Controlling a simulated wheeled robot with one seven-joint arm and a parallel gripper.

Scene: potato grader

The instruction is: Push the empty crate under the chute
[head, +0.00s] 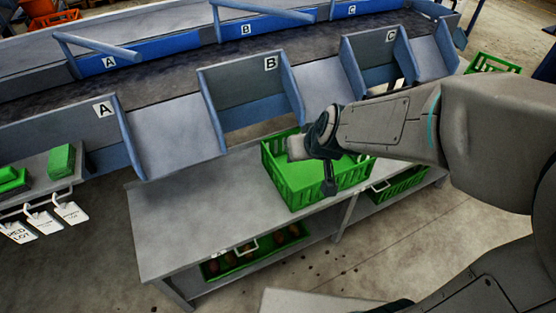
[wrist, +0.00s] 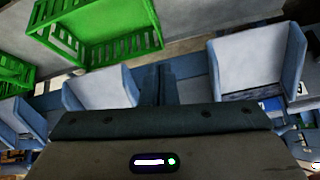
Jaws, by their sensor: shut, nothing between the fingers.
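The green slatted crate (head: 283,180) stands on the grey bench, in front of the chutes, and looks empty where its inside shows. My gripper (head: 330,187) is shut and empty, pointing down at the crate and hiding part of it; I cannot tell whether it touches. In the wrist view my shut fingers (wrist: 158,85) are at the centre, with a green crate (wrist: 125,47) at the upper left. The grey chute (head: 325,88) between the B and C panels slopes down behind the crate. Another chute (head: 175,115) lies to its left, beside panel A.
The bench top (head: 190,215) is clear left of the crate. Below it stand a crate holding potatoes (head: 250,262) and another green crate (head: 400,187). A side shelf at the left bears green blocks (head: 61,161) and hanging tags (head: 70,212). Another crate (head: 490,63) is at far right.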

